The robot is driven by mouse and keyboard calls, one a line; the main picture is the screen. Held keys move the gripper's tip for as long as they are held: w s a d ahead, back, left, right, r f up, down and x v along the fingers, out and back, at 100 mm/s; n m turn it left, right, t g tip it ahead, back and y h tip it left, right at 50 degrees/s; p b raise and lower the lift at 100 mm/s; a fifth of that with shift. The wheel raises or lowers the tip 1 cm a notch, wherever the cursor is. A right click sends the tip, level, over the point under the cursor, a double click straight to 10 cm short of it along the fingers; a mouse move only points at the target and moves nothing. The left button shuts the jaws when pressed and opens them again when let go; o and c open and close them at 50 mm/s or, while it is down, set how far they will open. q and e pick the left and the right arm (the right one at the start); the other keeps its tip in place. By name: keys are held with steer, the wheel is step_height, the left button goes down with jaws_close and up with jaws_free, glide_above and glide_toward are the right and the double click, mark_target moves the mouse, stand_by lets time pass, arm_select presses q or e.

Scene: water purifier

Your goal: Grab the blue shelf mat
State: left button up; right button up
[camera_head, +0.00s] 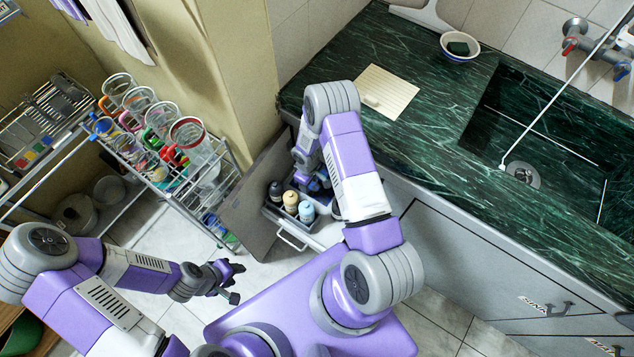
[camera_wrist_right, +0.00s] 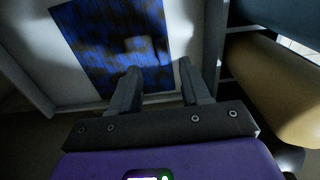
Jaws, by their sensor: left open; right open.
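The blue shelf mat (camera_wrist_right: 112,40), dark blue with black mottling, lies on a pale shelf surface in the right wrist view. My right gripper (camera_wrist_right: 160,68) is open, with nothing seen held between its fingers. Its left finger overlaps the mat's lower right part in the picture; the right finger is beyond the mat's right edge. I cannot tell whether either touches. My left gripper (camera_head: 237,283) is open and empty above the floor.
Bottles (camera_head: 290,202) stand in a pull-out rack beside my right arm. A tan cylinder (camera_wrist_right: 275,90) is close on the right in the wrist view. The open cabinet door (camera_head: 250,205) is left of the rack. The green counter (camera_head: 425,125) overhangs the cabinet. A wire rack with cups (camera_head: 190,135) stands left.

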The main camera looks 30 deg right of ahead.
mark_target(318, 179)
step_height(318, 179, down, 5)
steer(key=shift+s+a+f+b, duration=0.1)
steer(key=shift+s+a+b, duration=0.05)
steer(key=shift+b, duration=0.85)
jaws_close()
